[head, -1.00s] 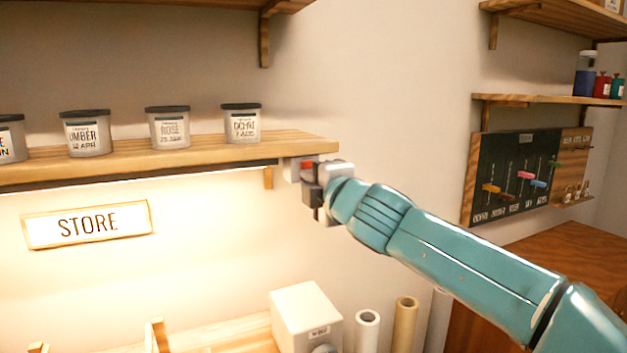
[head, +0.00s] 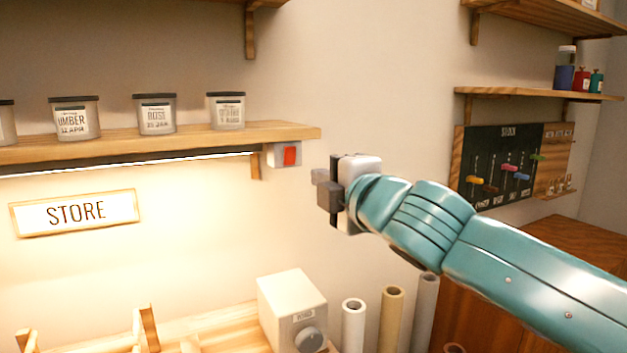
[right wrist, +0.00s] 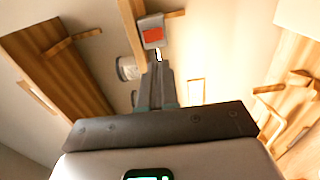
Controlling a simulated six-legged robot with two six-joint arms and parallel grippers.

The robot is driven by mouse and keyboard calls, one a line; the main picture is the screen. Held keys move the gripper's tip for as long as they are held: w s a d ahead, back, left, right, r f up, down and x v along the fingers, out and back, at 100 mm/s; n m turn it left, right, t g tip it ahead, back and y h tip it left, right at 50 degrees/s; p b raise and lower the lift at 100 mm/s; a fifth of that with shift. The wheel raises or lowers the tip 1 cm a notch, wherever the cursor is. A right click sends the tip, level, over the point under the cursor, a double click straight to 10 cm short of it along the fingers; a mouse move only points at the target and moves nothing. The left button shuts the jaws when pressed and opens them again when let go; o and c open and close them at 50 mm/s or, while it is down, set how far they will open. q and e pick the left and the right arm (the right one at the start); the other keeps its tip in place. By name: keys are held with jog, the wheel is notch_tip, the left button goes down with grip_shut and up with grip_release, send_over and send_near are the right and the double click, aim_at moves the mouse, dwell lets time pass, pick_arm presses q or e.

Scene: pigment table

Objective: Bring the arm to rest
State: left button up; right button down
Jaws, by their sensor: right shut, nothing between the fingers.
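My right gripper (head: 322,188) is shut and empty, in front of the wall to the right of the lamp switch. The switch is a pale box with a red rocker (head: 290,156) at the right end of the shelf's underside. A gap of bare wall shows between the gripper and the switch in the head view. In the right wrist view, the red rocker (right wrist: 153,35) lies just beyond my closed fingers (right wrist: 160,82). The strip light (head: 130,167) under the shelf is lit. My left gripper is not in view.
Several lidded jars stand on the shelf (head: 265,131) above the STORE sign (head: 75,212). Below are a white box with a dial (head: 292,308) and upright rolls (head: 390,318). A stock board (head: 510,165) hangs at right. The wall around my gripper is bare.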

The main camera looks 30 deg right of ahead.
jog(key=shift+s+r, duration=0.1)
jog(key=shift+s, duration=1)
